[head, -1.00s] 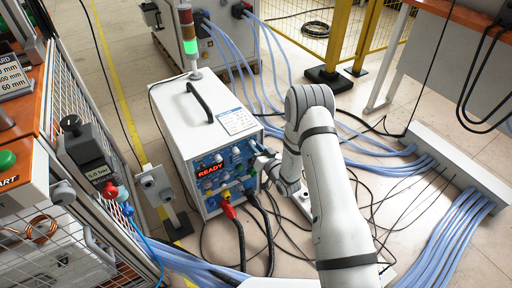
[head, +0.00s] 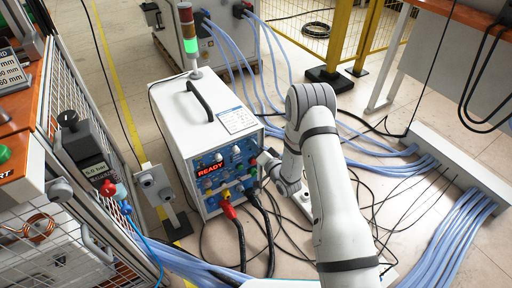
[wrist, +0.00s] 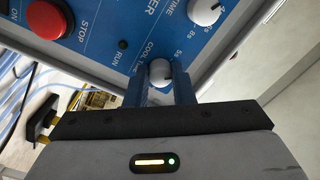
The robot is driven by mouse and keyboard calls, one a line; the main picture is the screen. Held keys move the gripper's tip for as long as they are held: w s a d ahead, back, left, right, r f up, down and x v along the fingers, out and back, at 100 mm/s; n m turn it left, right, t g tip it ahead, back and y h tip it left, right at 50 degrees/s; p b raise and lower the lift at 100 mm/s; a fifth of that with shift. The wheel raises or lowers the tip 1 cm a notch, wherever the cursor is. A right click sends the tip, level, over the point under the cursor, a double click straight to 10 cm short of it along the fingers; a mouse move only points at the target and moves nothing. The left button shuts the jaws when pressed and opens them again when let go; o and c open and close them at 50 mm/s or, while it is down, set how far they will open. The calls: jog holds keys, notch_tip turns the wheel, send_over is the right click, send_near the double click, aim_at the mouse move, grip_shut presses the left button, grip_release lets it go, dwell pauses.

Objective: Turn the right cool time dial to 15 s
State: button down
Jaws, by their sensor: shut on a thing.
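The white induction heater (head: 212,125) stands on the floor with its blue front panel facing me and a red READY display (head: 210,169) lit. In the wrist view, the white cool time dial (wrist: 160,72) sits on the blue panel beside the "COOL TIME" lettering, with a "5s" mark close by. My gripper (wrist: 161,88) has its two blue fingers on either side of this dial, shut on it. The dial's pointer is too unclear to read. In the head view, my gripper (head: 262,160) is at the panel's right edge and its fingers are mostly hidden.
Another white dial (wrist: 203,10) and a red STOP button (wrist: 48,18) are on the panel. Red and black cables (head: 232,215) hang from the heater's front. Blue hoses (head: 400,160) cross the floor at right. A wire-mesh bench (head: 70,150) stands at left.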

jog(key=m, duration=1.1)
jog(key=shift+w+d+m+t+h+b, duration=0.1)
jog(key=shift+m+t+h+b, duration=0.2)
jog(key=shift+m+b, duration=0.1)
dwell(0.3)
jog(key=c, duration=1.2)
grip_release()
jog(key=shift+c, duration=0.2)
jog(key=p+v, duration=0.2)
jog(key=v, duration=0.6)
jog(key=shift+w+r, duration=0.1)
